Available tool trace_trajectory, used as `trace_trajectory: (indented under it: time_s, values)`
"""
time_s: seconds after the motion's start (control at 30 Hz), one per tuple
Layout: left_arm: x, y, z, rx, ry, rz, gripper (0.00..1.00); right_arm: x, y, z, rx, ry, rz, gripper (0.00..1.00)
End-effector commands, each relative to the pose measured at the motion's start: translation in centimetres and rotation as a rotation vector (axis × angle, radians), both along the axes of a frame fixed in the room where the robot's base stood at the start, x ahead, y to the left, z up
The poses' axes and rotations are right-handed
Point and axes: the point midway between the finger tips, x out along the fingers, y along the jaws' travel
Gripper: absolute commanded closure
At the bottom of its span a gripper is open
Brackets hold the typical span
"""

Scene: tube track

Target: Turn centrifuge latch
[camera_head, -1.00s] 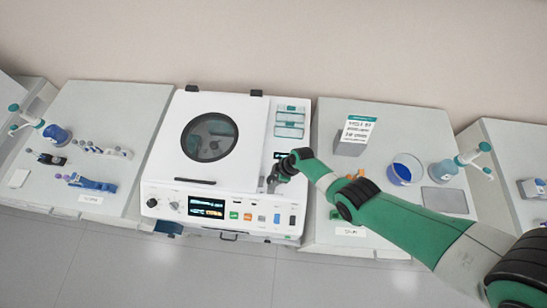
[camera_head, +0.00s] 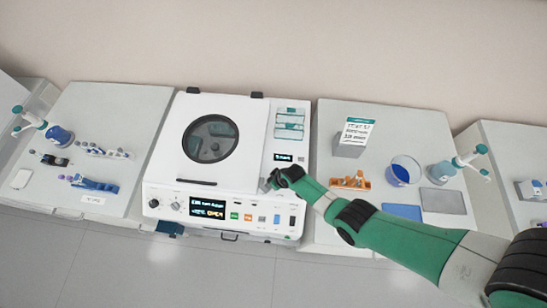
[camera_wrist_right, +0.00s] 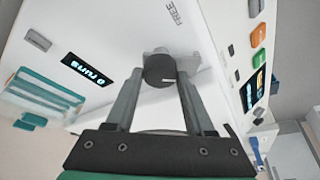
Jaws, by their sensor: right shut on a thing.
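The white centrifuge (camera_head: 165,165) stands in the middle, its lid (camera_head: 235,113) down, with a round dark window (camera_head: 210,138). The latch, a dark round knob (camera_wrist_right: 159,70) on a grey base, shows in the right wrist view. My right gripper (camera_head: 268,184) is at the front right of the centrifuge top. In the right wrist view its two fingers (camera_wrist_right: 160,78) are closed on either side of the knob. In the head view the gripper hides the latch. My left gripper is not in view.
The front panel has a screen (camera_head: 207,208), a knob (camera_head: 175,206) and coloured buttons. At right stand an orange rack (camera_head: 349,183), a blue mat (camera_head: 402,212), a beaker (camera_head: 405,170) and a label box (camera_head: 354,137). "FREE" (camera_wrist_right: 172,12) is printed near the latch.

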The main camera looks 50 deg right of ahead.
Motion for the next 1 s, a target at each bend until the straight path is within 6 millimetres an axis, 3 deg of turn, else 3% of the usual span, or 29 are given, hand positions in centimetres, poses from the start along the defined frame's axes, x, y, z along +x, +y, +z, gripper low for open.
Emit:
trace_trajectory:
  time_s: [0.6,1.0]
  values:
    - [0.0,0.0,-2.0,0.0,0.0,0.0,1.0,0.2,0.4,-0.2,-0.001,-0.001,-0.577,1.0]
    - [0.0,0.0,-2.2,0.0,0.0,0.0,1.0,0.3,0.5,-0.1,0.0,0.001,-0.842,1.0]
